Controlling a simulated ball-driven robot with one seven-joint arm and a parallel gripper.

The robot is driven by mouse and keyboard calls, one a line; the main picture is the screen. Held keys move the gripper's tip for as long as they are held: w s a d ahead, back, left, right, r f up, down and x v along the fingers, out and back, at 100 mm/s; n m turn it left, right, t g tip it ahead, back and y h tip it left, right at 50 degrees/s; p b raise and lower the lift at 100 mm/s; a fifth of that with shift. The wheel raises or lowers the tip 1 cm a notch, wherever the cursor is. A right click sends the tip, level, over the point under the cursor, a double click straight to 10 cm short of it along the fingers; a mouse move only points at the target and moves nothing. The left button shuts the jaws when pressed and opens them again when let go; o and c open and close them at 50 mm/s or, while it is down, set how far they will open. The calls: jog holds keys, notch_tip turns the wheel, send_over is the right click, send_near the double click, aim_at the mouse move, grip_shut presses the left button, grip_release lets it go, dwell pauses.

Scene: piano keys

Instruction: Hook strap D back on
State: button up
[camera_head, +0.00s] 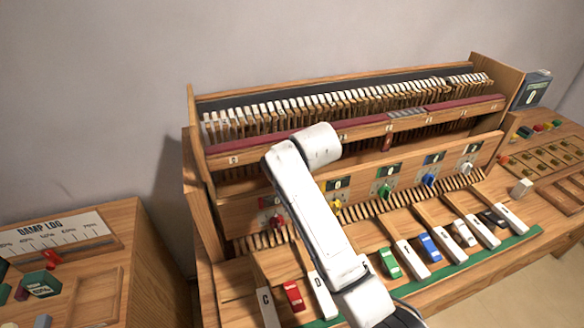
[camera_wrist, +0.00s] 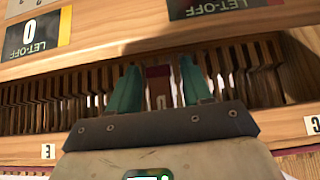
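My gripper's two teal fingers (camera_wrist: 158,88) stand apart in the wrist view. Between them is a dark red strap end (camera_wrist: 158,72) with a pale tag, whose letter I cannot read surely. A narrow gap shows at its right side; contact on the left is unclear. In the wrist view, a label E (camera_wrist: 48,151) is to the left and a label C (camera_wrist: 312,125) to the right. In the head view my white arm covers this part of the piano action, and my gripper is hidden.
Another red tab (camera_head: 387,141) hangs below the red rail (camera_head: 360,130). Coloured knobs, including a yellow one (camera_head: 337,204), line the let-off panel. A Damp Log cabinet (camera_head: 60,235) stands left, and a control desk (camera_head: 560,155) right.

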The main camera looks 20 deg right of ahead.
jog(key=b+v, duration=0.2)
jog(key=v, duration=0.9)
jog(key=shift+w+f, duration=0.1)
